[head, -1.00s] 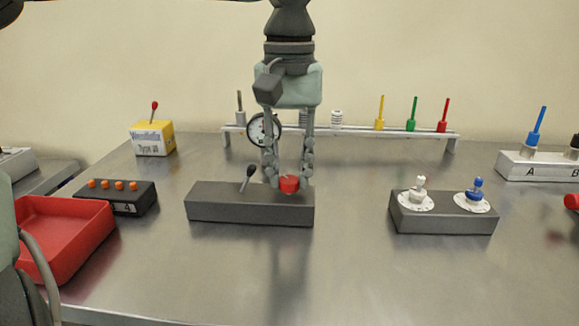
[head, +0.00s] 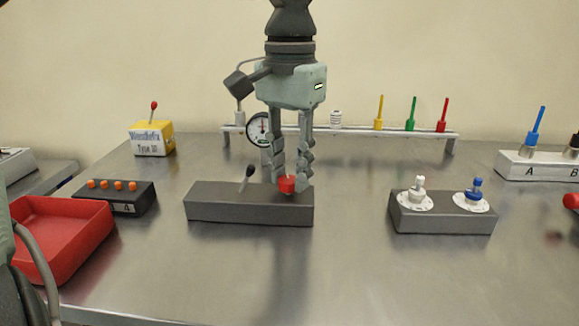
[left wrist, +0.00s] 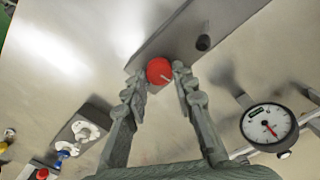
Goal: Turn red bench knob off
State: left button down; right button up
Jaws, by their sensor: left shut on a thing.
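The red knob (head: 287,184) sits on top of the right part of a dark grey bench block (head: 250,212). My left gripper (head: 289,182) comes down from above, upright, with its fingers on both sides of the knob, shut on it. In the left wrist view the red knob (left wrist: 159,70) shows between the fingertips (left wrist: 160,82), with a pale pointer mark on its face. My right gripper does not show in these frames.
A black toggle lever (head: 248,173) stands on the same block, left of the knob. A round gauge (head: 257,130) is behind it. A block with a white knob (head: 417,190) and a blue knob (head: 476,188) stands to the right. A red tray (head: 60,240) lies left.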

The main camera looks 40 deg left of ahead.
aim_at(291, 179)
pick_arm(q)
jog(key=m, duration=0.5)
jog(key=shift+d+m, duration=0.1)
jog(key=shift+m, duration=0.2)
jog(key=m, duration=0.5)
jog(key=shift+s+m, duration=0.1)
jog(key=shift+m, duration=0.3)
jog(key=c, duration=1.2)
grip_release()
notch_tip(291, 179, up, 12)
jog(key=shift+d, duration=0.1)
